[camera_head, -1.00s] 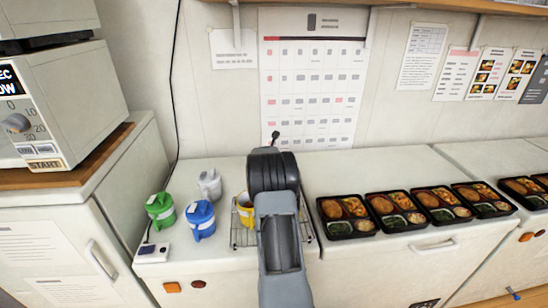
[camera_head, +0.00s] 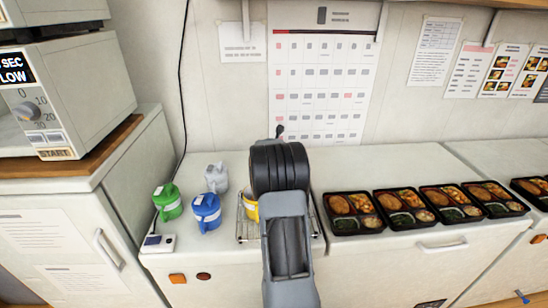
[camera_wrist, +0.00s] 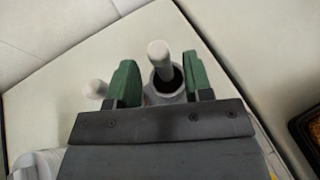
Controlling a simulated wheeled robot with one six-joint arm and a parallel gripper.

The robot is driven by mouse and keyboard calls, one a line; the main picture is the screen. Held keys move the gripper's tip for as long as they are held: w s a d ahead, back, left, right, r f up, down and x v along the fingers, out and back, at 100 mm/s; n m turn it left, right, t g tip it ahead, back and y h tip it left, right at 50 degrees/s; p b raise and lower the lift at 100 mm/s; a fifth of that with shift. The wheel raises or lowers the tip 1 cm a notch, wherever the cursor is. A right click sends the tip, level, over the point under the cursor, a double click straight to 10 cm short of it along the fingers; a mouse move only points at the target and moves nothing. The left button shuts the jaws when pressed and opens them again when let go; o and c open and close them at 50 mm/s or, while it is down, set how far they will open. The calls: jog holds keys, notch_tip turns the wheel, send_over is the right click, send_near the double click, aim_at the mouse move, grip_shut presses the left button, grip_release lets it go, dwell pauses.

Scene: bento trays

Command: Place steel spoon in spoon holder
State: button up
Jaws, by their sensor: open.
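In the wrist view, my gripper (camera_wrist: 162,72) is open, with a green finger on each side. A pale rounded rod (camera_wrist: 160,58) stands between the fingers, rising from a round, dark-mouthed container (camera_wrist: 166,90). The rod looks like a handle; I cannot tell whether it is the steel spoon, or whether the container is the spoon holder. A second pale rod end (camera_wrist: 95,88) shows just left of the left finger. In the head view my arm covers the gripper and this spot, so neither the spoon nor the holder can be made out there.
A wire rack (camera_head: 241,233) with a yellow cup (camera_head: 251,207) lies partly behind my arm. Green (camera_head: 168,202), blue (camera_head: 206,213) and pale grey (camera_head: 217,178) containers stand left of it. Several bento trays (camera_head: 352,213) line the counter to the right. A small white scale-like device (camera_head: 158,243) sits front left.

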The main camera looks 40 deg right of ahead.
jog(key=s+a+r+m+g+y, duration=0.1)
jog(key=s+a+r+m, duration=0.2)
jog(key=a, duration=0.4)
jog(key=s+a+r+m, duration=0.1)
jog(key=s+a+m, duration=0.25)
jog(key=a, duration=0.25)
jog(key=s+a+r+m+g+y, duration=0.1)
jog(key=s+a+r+m, duration=0.1)
jog(key=a+m, duration=0.4)
jog(key=s+a+f+m+y, duration=0.1)
jog(key=s+a+m+y, duration=0.4)
jog(key=a, duration=0.7)
jog(key=s+a+f+m+y, duration=0.2)
jog(key=s+a+m+y, duration=0.3)
jog(key=s+a, duration=0.3)
jog(key=a+m, duration=0.1)
jog(key=a, duration=0.3)
jog(key=shift+s+a+f+b, duration=0.25)
jog(key=shift+a+b, duration=0.1)
jog(key=shift+s+d+g, duration=0.1)
jog(key=shift+g, duration=0.2)
